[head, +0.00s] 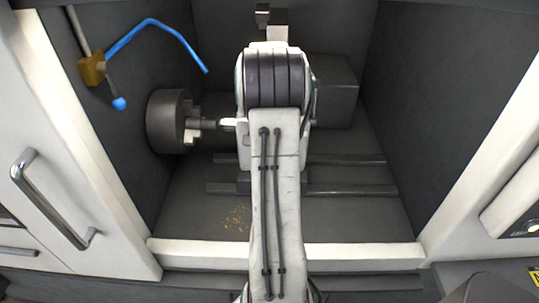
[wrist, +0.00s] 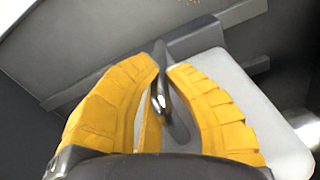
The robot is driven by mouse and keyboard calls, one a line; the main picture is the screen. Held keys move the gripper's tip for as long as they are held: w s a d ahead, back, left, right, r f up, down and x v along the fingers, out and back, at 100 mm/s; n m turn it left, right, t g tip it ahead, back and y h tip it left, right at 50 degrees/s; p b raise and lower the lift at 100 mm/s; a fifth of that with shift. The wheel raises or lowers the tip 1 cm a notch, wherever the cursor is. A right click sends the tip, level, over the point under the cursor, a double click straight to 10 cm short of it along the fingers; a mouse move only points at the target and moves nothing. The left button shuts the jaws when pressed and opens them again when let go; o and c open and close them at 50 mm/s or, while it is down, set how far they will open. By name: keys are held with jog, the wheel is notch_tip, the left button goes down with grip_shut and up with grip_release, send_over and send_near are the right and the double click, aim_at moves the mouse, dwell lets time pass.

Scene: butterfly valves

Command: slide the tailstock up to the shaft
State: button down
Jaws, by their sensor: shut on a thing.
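The tailstock (head: 243,152) is a pale block low on the bed, mostly hidden behind my arm in the head view. In the wrist view it is the white block (wrist: 226,75) under my fingers, with a dark lever (wrist: 178,125) on it. A pale tip (head: 228,122) shows left of my arm, close to the end of the grey shaft (head: 207,124); I cannot tell whether they touch. The shaft sticks out of the dark round chuck (head: 166,121) on the left. My gripper (wrist: 162,75), with yellow fingers, is shut on the lever. The head view hides my gripper.
Two bed rails (head: 350,190) run left to right. A dark box (head: 334,91) stands behind on the right. A blue hose (head: 150,24) hangs at upper left, near a blue-knobbed lever (head: 118,103). A pale front sill (head: 370,256) edges the bay.

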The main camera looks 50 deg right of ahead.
jog(key=shift+a+f, duration=0.1)
jog(key=c, duration=1.2)
grip_release()
jog(key=shift+c, duration=0.2)
notch_tip(320, 180, up, 12)
jog(key=shift+r, duration=0.1)
